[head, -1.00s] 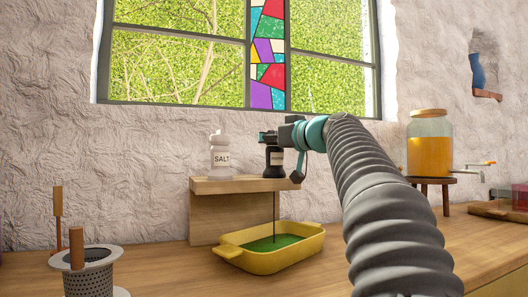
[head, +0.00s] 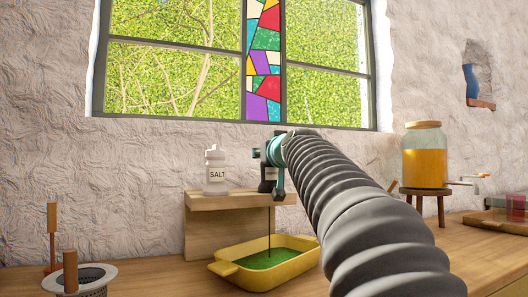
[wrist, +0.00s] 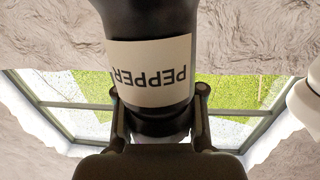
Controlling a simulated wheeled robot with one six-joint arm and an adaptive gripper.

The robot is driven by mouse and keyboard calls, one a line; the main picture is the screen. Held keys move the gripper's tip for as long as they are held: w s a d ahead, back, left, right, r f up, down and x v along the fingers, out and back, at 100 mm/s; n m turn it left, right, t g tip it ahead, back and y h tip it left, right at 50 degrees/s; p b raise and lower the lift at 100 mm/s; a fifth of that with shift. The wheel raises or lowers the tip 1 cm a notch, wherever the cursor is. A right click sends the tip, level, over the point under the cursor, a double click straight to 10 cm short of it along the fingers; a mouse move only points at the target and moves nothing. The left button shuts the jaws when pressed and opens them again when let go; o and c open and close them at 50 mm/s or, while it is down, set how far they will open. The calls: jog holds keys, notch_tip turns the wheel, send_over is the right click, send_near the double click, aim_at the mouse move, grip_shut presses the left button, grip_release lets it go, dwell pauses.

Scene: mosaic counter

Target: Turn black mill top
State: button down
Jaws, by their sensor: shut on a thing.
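The black pepper mill (head: 267,186) stands upright on the wooden shelf, partly hidden behind my arm's end in the head view. In the wrist view the mill (wrist: 150,25) fills the top middle, with its white PEPPER label upside down. My gripper (wrist: 160,90) is shut on the mill's black top (wrist: 160,122), one finger on each side. In the head view my gripper (head: 264,158) is at the mill's top, mostly hidden by the teal joint. A thin dark line runs from below the shelf to the green contents of the yellow dish (head: 232,274).
A white salt shaker (head: 215,170) stands on the shelf (head: 225,202) left of the mill. A juice dispenser (head: 425,160) on a stool is at the right. A metal strainer (head: 80,280) is at the front left. The window is behind.

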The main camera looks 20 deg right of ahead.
dwell(0.4)
jog(key=c, duration=0.9)
grip_release()
jog(key=shift+s, duration=0.1)
jog(key=s, duration=0.7)
jog(key=s+a, duration=0.1)
jog(key=s, duration=0.3)
jog(key=shift+s, duration=0.35)
